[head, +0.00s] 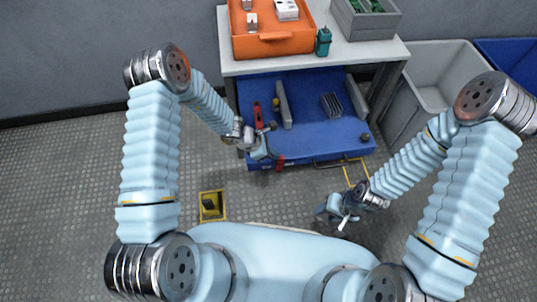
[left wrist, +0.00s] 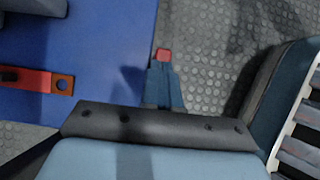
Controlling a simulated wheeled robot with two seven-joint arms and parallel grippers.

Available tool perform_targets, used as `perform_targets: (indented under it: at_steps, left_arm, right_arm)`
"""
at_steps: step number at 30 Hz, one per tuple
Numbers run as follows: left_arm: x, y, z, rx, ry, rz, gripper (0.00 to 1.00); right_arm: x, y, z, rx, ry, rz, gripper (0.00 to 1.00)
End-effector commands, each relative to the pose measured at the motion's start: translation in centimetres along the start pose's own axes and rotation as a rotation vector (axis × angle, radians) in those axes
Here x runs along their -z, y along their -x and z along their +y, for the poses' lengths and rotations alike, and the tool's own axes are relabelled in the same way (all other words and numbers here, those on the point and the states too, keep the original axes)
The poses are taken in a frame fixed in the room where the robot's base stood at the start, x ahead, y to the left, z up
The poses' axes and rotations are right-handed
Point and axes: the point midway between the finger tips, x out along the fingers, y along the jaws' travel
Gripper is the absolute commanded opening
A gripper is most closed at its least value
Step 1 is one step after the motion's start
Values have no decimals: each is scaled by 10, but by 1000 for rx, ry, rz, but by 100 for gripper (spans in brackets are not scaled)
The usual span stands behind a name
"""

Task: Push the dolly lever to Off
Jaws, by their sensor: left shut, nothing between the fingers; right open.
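The blue dolly (head: 310,138) stands below the grey table. A small red lever end (head: 280,163) shows at its front edge; in the left wrist view a red tip (left wrist: 163,55) shows just past my fingers. My left gripper (head: 263,151) is shut and empty, just left of the red lever. In the left wrist view its blue fingers (left wrist: 162,82) reach toward the red tip; I cannot tell whether they touch. The rest of the lever and any Off marking are hidden or too small to read. My right gripper (head: 336,209) is open and empty over the floor.
On the dolly lie a red bar (head: 257,115) and grey plates (head: 331,104). The table above carries an orange case (head: 268,38), a teal device (head: 323,42) and a grey crate (head: 366,22). A grey bin (head: 430,60) is at right. A yellow-framed floor box (head: 212,206) is at left.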

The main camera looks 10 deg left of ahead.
Motion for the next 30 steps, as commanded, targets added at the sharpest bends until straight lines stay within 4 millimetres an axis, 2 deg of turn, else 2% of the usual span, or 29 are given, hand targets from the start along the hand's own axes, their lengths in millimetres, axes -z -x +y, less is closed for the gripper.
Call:
perform_targets:
  at_steps: [15, 30]
  left_arm:
    - [-32, -24, 0, 2, 0, 0, 0]
    - [-37, -28, 0, 2, 1, -1, 0]
  right_arm:
    - [-1, -15, 4, 3, 0, -4, 43]
    - [-1, -16, 4, 4, 1, -5, 43]
